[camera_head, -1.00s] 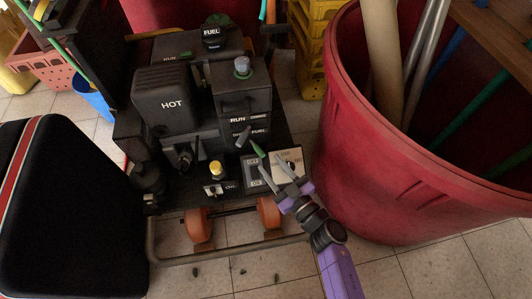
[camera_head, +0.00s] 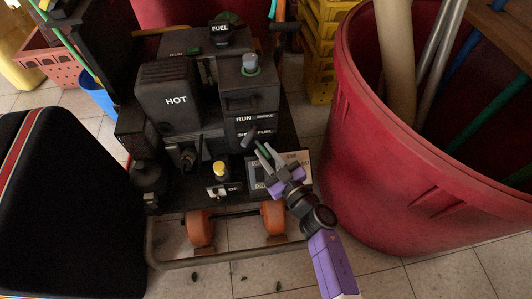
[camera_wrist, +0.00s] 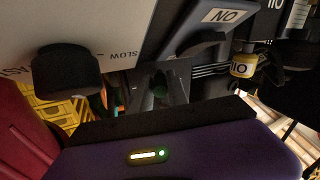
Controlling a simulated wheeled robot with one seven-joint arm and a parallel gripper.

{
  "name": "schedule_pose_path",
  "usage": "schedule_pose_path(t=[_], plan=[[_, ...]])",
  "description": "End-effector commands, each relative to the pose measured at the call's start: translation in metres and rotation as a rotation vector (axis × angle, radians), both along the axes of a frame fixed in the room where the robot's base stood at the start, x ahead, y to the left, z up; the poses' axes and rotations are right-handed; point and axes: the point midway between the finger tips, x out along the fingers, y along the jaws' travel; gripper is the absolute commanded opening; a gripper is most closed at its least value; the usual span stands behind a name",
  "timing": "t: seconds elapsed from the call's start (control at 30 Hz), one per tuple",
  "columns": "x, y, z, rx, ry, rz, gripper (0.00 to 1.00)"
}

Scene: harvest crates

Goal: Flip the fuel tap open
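The fuel tap (camera_head: 263,151) has a small green lever on the front of the dark engine unit (camera_head: 247,98), just below the FUEL label. My gripper (camera_head: 265,152) is at the lever, its two grey fingers pointing up toward the panel on either side of the green part. The fingers look apart; contact with the lever cannot be made out. In the wrist view my purple gripper body (camera_wrist: 180,153) fills the bottom, and the area between the fingers is dark.
A large red bin (camera_head: 390,150) with tubes and poles stands close on the right. A yellow oil cap (camera_head: 220,170) is left of my gripper. A black striped case (camera_head: 70,210) stands at left.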

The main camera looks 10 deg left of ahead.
Motion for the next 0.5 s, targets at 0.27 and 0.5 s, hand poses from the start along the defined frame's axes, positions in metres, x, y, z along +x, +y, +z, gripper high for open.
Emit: schedule_pose_path(t=[0.27, 0.5], plan=[[0.0019, -0.0014, 0.0017, -0.002, 0.001, 0.014, 0.00], [0.0073, -0.0062, 0.0026, -0.003, 0.002, 0.120, 0.00]])
